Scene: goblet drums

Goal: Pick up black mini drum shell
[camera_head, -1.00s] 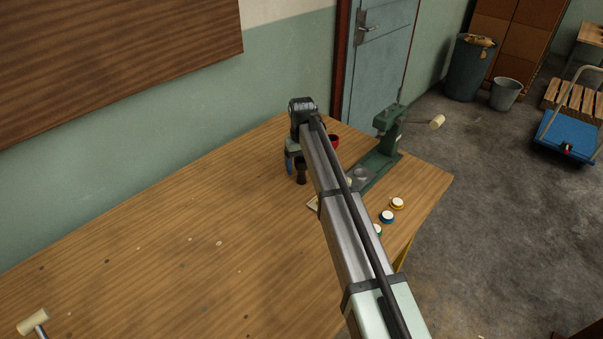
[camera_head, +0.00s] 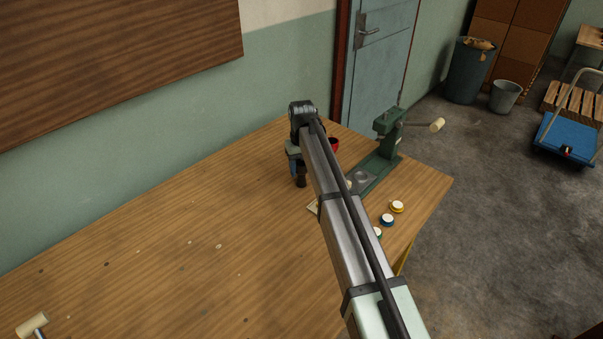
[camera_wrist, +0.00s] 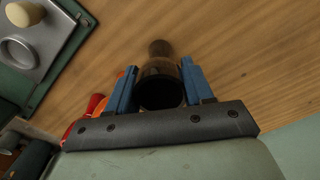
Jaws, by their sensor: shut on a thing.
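The black mini drum shell (camera_head: 301,181) stands on the wooden table at the far end, partly hidden by my gripper (camera_head: 296,168). In the wrist view, the goblet-shaped shell (camera_wrist: 160,92) lies between the two blue fingers of my gripper (camera_wrist: 158,78). Its dark open mouth faces the camera, and its narrower brown-lit end shows beyond. My gripper is shut on the shell. In the head view the arm hides part of the grip, and I cannot tell whether the shell's foot touches the table.
A red object (camera_head: 334,145) stands close by, behind the arm. A green press (camera_head: 384,150) with a handle stands to the right. Small yellow (camera_head: 397,207) and blue (camera_head: 387,220) rimmed pieces lie near the right edge. A mallet (camera_head: 32,325) lies at front left. The table's left side is mostly clear.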

